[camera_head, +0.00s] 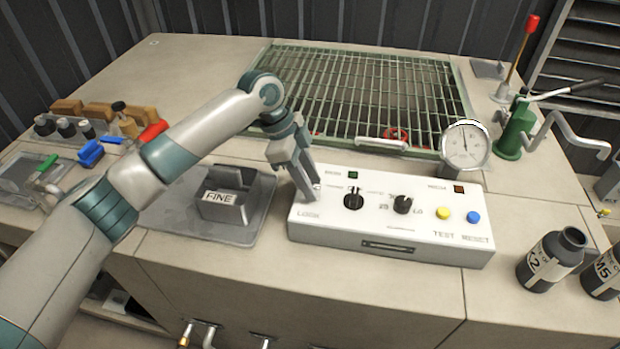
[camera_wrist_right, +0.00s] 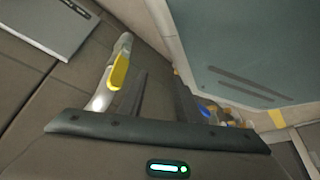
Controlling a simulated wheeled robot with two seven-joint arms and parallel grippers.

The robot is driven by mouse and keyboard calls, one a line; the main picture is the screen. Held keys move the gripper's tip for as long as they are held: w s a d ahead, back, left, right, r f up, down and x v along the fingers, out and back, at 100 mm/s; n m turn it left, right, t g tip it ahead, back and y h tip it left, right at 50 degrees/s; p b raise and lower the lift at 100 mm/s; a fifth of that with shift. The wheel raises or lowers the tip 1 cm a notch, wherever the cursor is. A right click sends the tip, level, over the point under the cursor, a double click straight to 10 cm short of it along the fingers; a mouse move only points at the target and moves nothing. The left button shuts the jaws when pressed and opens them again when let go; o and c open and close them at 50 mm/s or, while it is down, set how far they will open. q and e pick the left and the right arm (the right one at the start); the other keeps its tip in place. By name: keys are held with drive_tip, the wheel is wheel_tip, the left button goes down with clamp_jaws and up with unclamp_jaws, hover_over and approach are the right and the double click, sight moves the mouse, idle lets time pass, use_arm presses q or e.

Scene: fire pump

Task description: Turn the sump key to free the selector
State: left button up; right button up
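The white control box (camera_head: 340,238) stands on the bench. A black knob (camera_head: 353,200) sits left of its middle, with another black knob (camera_head: 402,204) to its right. My left gripper (camera_head: 314,194) reaches down to the box's left end, just behind the "LOCK" label. Its fingers are close together there and hide whatever lies between them, so no sump key can be made out. It is unclear whether they grip anything. In the right wrist view, my right gripper (camera_wrist_right: 160,98) has its two dark fingers apart, with nothing seen between them.
A yellow button (camera_head: 443,213) and a blue button (camera_head: 473,217) are on the box. A gauge (camera_head: 465,146) stands behind it. A tray with a "FINE" block (camera_head: 222,205) lies left. Dark bottles (camera_head: 551,260) stand right. A green-framed grate (camera_head: 365,90) lies behind.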

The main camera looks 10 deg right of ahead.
drive_tip(key=shift+w, duration=0.1)
use_arm(q)
drive_tip(key=c, duration=0.8)
clamp_jaws()
use_arm(e)
drive_tip(key=shift+w+a, duration=0.1)
drive_tip(key=shift+w, duration=0.05)
drive_tip(key=shift+r, duration=0.1)
